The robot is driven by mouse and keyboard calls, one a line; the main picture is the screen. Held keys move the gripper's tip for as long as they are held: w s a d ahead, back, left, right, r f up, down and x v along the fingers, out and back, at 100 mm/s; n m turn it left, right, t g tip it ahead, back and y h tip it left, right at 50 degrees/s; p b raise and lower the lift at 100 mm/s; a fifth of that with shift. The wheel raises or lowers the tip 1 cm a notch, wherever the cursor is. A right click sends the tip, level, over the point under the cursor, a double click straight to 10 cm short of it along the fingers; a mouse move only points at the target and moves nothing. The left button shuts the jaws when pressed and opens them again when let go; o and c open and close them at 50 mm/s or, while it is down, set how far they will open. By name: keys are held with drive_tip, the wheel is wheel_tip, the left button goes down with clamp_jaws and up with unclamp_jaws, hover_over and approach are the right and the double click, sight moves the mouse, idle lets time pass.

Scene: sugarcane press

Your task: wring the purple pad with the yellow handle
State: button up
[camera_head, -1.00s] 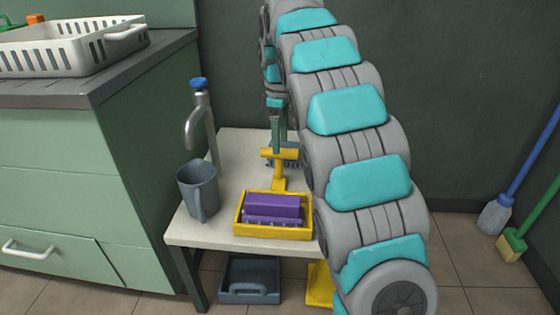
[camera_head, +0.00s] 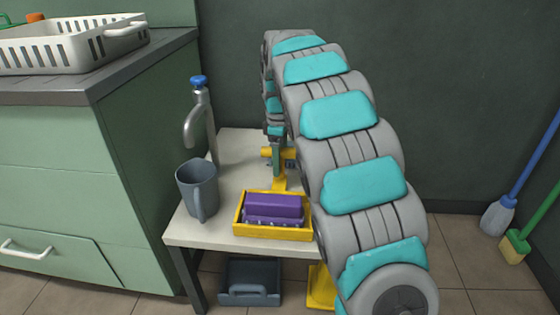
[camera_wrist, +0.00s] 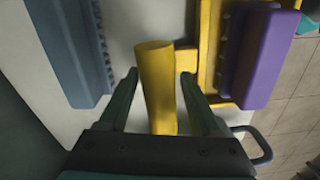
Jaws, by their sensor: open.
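The purple pad (camera_head: 272,208) lies in a yellow tray-like frame (camera_head: 239,216) at the table's front; it also shows at the upper right of the wrist view (camera_wrist: 266,58). The yellow handle (camera_wrist: 157,90) is a bar standing just behind the frame, mostly covered by my gripper in the head view (camera_head: 267,152). My gripper (camera_wrist: 160,74) is open, with one finger on each side of the handle. Gaps show between the handle and both fingers. A blue-grey toothed block (camera_wrist: 68,50) is on the left in the wrist view.
A grey mug (camera_head: 197,188) and a blue-topped tap (camera_head: 199,115) stand left of the frame on the white table (camera_head: 186,231). A dark bin (camera_head: 249,283) sits underneath. A green cabinet (camera_head: 60,170) is at left. Brushes (camera_head: 497,213) lean at right.

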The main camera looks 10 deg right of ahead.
drive_tip(key=shift+c, duration=0.3)
clamp_jaws()
idle(1.1)
